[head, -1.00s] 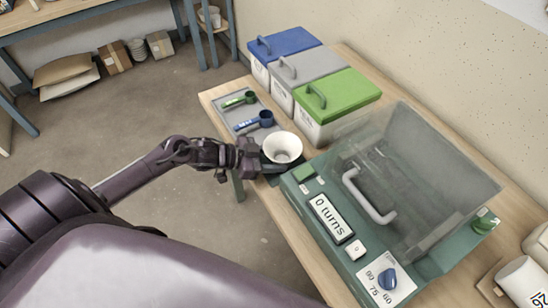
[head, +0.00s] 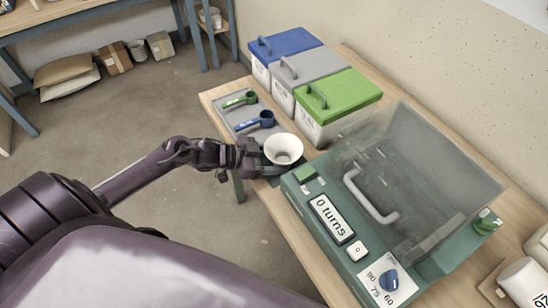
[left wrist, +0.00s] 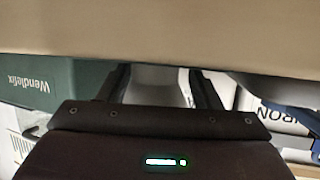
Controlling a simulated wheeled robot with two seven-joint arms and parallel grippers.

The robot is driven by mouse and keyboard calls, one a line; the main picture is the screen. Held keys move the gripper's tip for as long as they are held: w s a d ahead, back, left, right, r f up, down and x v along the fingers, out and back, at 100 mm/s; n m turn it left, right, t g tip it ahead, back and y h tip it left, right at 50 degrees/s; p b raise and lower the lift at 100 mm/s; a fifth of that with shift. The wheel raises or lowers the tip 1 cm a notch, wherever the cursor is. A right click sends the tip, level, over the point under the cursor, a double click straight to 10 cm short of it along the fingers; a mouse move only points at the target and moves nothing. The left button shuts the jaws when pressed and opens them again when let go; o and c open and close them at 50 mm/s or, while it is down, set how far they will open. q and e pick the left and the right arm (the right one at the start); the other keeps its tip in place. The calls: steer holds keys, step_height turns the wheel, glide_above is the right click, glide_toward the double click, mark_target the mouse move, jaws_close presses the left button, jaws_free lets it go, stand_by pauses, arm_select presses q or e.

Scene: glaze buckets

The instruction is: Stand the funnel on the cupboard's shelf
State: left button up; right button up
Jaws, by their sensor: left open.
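The white funnel (head: 284,149) stands wide mouth up near the table's left edge, between the tray of scoops and the green machine. My left gripper (head: 266,162) is open at the funnel's near left side, below its rim. In the left wrist view, its two dark fingers (left wrist: 161,88) stand apart with the pale funnel (left wrist: 160,78) between them. I cannot tell whether they touch it. The funnel's lower part is mostly hidden. I cannot make out the cupboard or its shelf for sure. My right gripper is not in view.
The green machine (head: 310,238) with a clear raised cover (head: 420,150) stands close to the funnel's right. A grey tray (head: 229,110) holds a green and a blue scoop. Blue, grey and green (head: 340,95) lidded bins stand behind. Open floor (head: 130,110) lies left.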

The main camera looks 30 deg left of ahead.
arm_select(q)
steer(key=shift+s+f+g, duration=0.3)
steer(key=shift+s, duration=0.3)
steer(key=shift+o, duration=0.2)
steer(key=v, duration=0.7)
steer(key=shift+d+r, duration=0.15)
steer(key=shift+r, duration=0.2)
steer(key=shift+o, duration=1.3)
steer(key=shift+w+a+r, duration=0.15)
steer(key=shift+a+r, duration=0.1)
steer(key=shift+r, duration=0.05)
steer(key=p, duration=0.2)
steer(key=shift+w+r+p, duration=0.1)
steer(key=shift+w+p, duration=0.1)
steer(key=shift+p, duration=0.15)
steer(key=shift+d, duration=0.4)
steer(key=p+x, duration=0.1)
steer(key=x, duration=0.7)
steer(key=shift+w, duration=0.2)
steer(key=shift+a, duration=0.1)
steer(key=c, duration=1.4)
